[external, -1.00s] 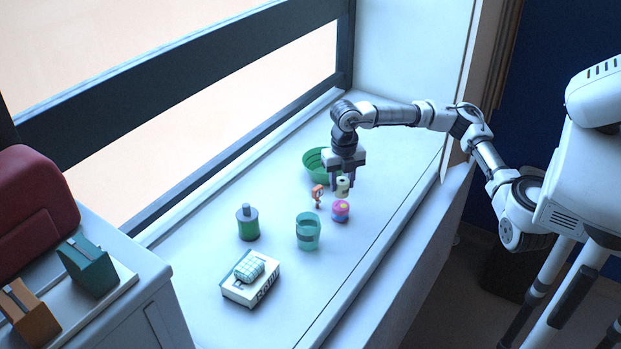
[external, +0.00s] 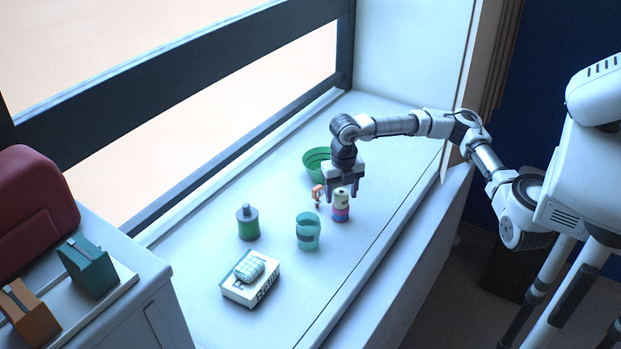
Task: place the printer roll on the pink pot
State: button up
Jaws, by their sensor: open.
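The printer roll (external: 341,199) is a small cream cylinder with a dark centre on its top face. It appears upright on top of the pink pot (external: 340,214), which stands on the white sill. My gripper (external: 343,194) points down right at the roll, its fingers open. One finger is on the roll's left and the other is at its right, partly behind it. I cannot tell whether a finger touches the roll. The roll hides the top of the pot.
A small orange figure (external: 318,195) stands close left of my gripper, with a green bowl (external: 316,163) behind. A teal cup (external: 308,231), a green bottle (external: 247,222) and a white box (external: 251,290) bearing a checkered item (external: 249,267) stand nearer the camera. The sill's right side is clear.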

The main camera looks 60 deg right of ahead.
aim_at(342, 192)
notch_tip(342, 192, up, 12)
jog(key=b, duration=0.1)
jog(key=shift+r+b, duration=0.15)
jog(key=shift+b, duration=0.15)
